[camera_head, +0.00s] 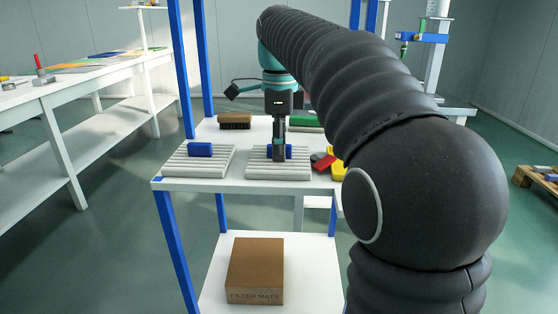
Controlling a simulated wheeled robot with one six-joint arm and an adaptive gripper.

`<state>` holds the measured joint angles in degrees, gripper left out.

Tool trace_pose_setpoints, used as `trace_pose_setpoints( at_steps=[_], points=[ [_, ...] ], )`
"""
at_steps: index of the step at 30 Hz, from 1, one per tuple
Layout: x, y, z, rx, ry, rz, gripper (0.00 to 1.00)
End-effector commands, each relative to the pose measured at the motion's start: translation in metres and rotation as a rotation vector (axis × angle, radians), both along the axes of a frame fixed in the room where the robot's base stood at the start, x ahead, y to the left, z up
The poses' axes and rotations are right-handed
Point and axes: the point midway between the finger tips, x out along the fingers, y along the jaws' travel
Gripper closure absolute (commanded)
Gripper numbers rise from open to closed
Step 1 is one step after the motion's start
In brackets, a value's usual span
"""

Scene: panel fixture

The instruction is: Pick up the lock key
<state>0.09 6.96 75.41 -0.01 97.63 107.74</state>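I cannot tell for certain which thing is the lock key. A small blue block (200,149) lies on the left grey ribbed pad (180,166). Another small blue piece (289,152) shows on the right grey ribbed pad (298,173), partly hidden behind my gripper (279,156). My gripper points straight down, with its fingertips low at this blue piece. The fingers are seen edge-on, so the gap between them and any contact are hidden. A red piece (323,161) and a yellow piece (339,171) lie right of the pad, partly covered by my arm.
A brown brush (235,121) and a green item (306,122) lie at the back of the white shelf (226,186). Blue posts (180,60) frame the shelf. A cardboard box (255,270) stands on the lower shelf. My arm hides the right side.

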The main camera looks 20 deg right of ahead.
Motion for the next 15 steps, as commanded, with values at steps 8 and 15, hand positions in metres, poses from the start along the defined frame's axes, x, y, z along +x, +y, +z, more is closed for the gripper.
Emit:
trace_pose_setpoints(
  at_steps=[8, 15],
  points=[
    [0.0000, 0.0000, 0.0001, 0.000, 0.000, 0.000, 1.00],
    [0.0001, 0.0000, 0.0017, 0.000, 0.000, 0.000, 1.00]
  ],
)
